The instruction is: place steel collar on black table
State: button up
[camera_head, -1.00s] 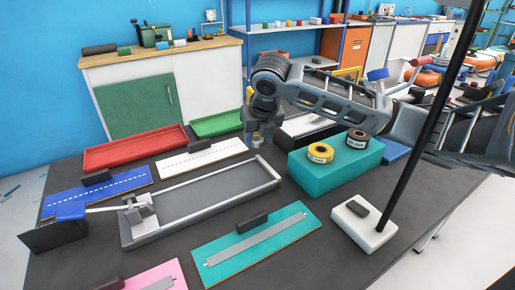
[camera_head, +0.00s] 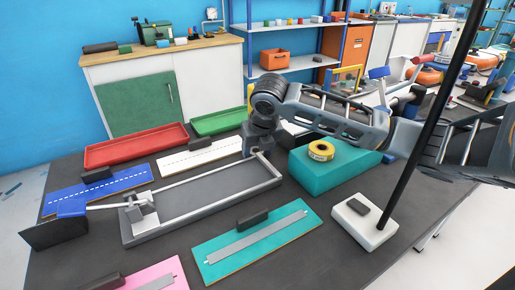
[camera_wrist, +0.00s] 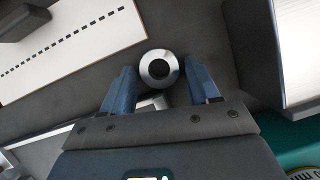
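The steel collar (camera_wrist: 160,69) is a shiny round ring with a dark centre hole, seen end-on in the wrist view. It sits between the two blue-grey fingertips of my gripper (camera_wrist: 160,72), which flank it closely on both sides. In the head view my gripper (camera_head: 258,147) is low over the black table (camera_head: 335,262), at the far right corner of the grey framed fixture. The collar is hard to make out there, and whether its underside touches the table is not clear.
The grey fixture (camera_head: 205,200) lies close by. A white dashed board (camera_head: 200,157) is to the left, with red (camera_head: 135,147) and green (camera_head: 218,122) trays behind. A teal block (camera_head: 335,173) bearing a yellow roll (camera_head: 320,150) is to the right. A teal board (camera_head: 255,246) lies in front.

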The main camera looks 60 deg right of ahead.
jog(key=shift+o, duration=0.9)
jog(key=shift+r, duration=0.2)
jog(key=v, duration=1.2)
jog(key=shift+p, duration=0.35)
jog(key=shift+d, duration=0.1)
